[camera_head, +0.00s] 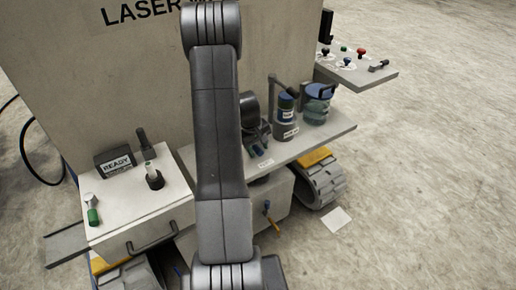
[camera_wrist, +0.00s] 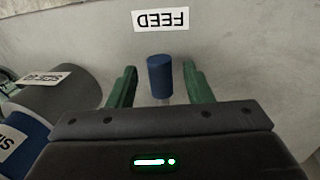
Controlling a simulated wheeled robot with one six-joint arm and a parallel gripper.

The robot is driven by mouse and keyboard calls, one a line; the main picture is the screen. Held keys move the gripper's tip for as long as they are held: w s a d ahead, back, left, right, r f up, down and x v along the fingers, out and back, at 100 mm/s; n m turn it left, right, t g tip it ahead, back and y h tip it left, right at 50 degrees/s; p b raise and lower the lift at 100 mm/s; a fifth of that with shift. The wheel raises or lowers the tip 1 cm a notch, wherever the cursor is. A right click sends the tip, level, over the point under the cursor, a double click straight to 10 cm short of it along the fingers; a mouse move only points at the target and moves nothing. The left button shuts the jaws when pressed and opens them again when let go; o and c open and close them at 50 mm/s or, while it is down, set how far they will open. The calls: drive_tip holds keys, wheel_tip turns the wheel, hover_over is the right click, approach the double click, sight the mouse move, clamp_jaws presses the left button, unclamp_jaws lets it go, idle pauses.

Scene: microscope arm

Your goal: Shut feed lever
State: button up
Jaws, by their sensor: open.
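The feed lever shows in the wrist view as a blue cylindrical knob (camera_wrist: 160,74) on a thin pale stem. A white FEED label (camera_wrist: 160,19), upside down in this view, lies on the grey surface beyond it. My gripper (camera_wrist: 158,80) is open, with its green fingers on either side of the knob and a visible gap on each side. The lower stem is hidden behind my gripper body. In the head view my gripper (camera_head: 258,148) is small and dark over the grey shelf, partly behind my arm; I cannot pick out the lever there.
A grey cylinder (camera_wrist: 72,92) and a blue one (camera_wrist: 22,132), both labelled, stand close left in the wrist view. In the head view, jars stand on the shelf (camera_head: 325,134). A READY box (camera_head: 115,160) stands left; a control panel (camera_head: 378,76) sits right.

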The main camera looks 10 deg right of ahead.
drive_tip(key=shift+f, duration=0.35)
drive_tip(key=shift+c, duration=0.5)
clamp_jaws()
